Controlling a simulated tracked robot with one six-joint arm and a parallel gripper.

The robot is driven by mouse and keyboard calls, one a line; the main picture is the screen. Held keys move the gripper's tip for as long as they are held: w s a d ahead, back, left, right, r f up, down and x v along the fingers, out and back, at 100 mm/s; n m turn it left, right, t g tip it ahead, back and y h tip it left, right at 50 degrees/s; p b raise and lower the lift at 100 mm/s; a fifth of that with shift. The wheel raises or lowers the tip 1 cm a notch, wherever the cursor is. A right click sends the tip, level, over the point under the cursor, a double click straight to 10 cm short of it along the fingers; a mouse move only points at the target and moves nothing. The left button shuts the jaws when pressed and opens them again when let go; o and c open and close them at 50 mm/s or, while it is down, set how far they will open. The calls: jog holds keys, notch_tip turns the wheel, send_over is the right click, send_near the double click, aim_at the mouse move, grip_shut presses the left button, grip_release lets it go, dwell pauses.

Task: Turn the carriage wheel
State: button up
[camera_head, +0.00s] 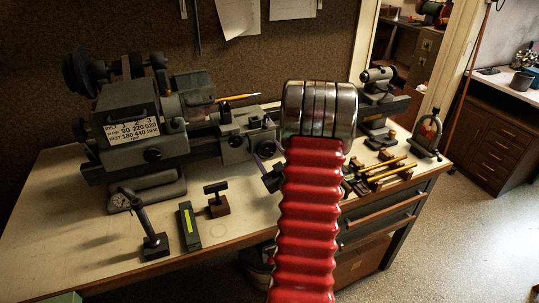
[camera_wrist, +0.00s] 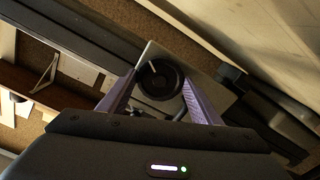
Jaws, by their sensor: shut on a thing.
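The carriage wheel (camera_wrist: 160,80) is a round black handwheel with a dark hub, seen in the wrist view between the two purple fingers of my gripper (camera_wrist: 160,86). One finger is on each side of its rim, and the gripper is shut on it. In the head view, the grey lathe carriage (camera_head: 246,147) is left of my red arm. The rest of the gripper is largely hidden by my arm, and the wheel cannot be made out clearly there.
The lathe headstock (camera_head: 130,120) stands at the left of the bench (camera_head: 80,215). A dial gauge stand (camera_head: 150,238), a green-marked block (camera_head: 188,226) and a T-handled tool (camera_head: 217,198) are at the front. The tailstock (camera_head: 378,80) and brass rods (camera_head: 388,172) lie right of my arm.

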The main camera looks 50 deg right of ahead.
jog(key=m, duration=0.6)
jog(key=shift+w+a+f, duration=0.1)
jog(key=shift+a+f, duration=0.05)
jog(key=shift+a, duration=0.1)
jog(key=shift+o, duration=0.5)
jog(key=m, duration=0.4)
jog(key=shift+m, duration=0.4)
jog(key=shift+o, duration=0.3)
jog(key=m, duration=0.4)
jog(key=shift+r+m, duration=0.2)
jog(key=shift+m, duration=0.1)
jog(key=m, duration=0.5)
jog(key=shift+w+d+r+m, duration=0.1)
jog(key=shift+d+r+m, duration=0.15)
jog(key=shift+m, duration=0.15)
jog(key=c, duration=0.7)
jog(key=o, duration=1.6)
jog(key=shift+f, duration=0.3)
